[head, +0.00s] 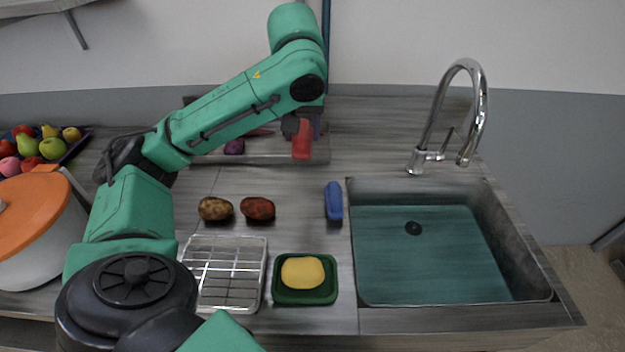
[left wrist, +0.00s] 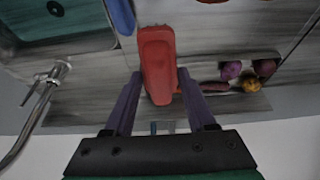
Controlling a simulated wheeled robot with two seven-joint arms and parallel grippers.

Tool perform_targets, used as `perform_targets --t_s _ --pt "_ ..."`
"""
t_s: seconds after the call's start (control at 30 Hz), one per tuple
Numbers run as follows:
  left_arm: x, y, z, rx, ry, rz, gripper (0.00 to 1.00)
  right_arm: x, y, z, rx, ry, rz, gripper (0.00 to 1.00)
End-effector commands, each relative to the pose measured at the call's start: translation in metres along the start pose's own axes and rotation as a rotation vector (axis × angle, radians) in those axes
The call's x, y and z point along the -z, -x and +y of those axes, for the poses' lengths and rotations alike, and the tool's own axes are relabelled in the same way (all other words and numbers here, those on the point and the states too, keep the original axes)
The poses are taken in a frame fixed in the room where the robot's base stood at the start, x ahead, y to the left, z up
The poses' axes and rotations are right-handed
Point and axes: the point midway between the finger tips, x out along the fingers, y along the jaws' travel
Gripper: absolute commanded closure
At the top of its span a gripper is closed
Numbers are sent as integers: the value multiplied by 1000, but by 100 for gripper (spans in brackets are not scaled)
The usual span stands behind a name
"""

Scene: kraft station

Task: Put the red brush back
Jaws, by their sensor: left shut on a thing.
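The red brush (head: 301,141) is in my left gripper (head: 304,126) above the back of the counter, left of the sink, in the head view. In the left wrist view the red brush (left wrist: 158,62) sits between the two purple fingers of my left gripper (left wrist: 160,90), which is shut on it. The brush hangs downward below the gripper in the head view. Whether it touches the board behind it I cannot tell. My right gripper is not in view.
A blue brush-like thing (head: 333,201) lies beside the sink (head: 518,215) with its tall faucet (head: 480,110). Two potatoes (head: 216,209), a wire rack (head: 205,270) and a green dish with a yellow sponge (head: 303,272) lie nearer. A pot with an orange lid (head: 35,225) stands at left.

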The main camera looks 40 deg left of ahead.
Motion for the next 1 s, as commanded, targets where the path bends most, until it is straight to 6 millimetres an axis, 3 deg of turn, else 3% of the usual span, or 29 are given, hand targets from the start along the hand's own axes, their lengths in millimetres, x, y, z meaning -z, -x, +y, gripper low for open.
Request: perform_targets --t_s 0.03,0.2,0.27,0.37,0.57,0.8,1.0 --pt "-10 -23 0 1 -3 -5 88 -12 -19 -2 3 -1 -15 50" --pt "-27 -64 0 1 -2 -5 88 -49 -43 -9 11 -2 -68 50" --pt "-32 -77 0 1 -3 -5 88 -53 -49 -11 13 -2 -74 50" --pt "-40 -97 -2 6 -1 -3 88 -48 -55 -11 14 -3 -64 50" --pt "-51 -125 -1 2 0 0 88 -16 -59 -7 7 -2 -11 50" --pt "-65 -160 -1 2 0 0 88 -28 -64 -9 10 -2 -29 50" --pt "-65 -160 0 0 0 1 88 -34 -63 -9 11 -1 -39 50"
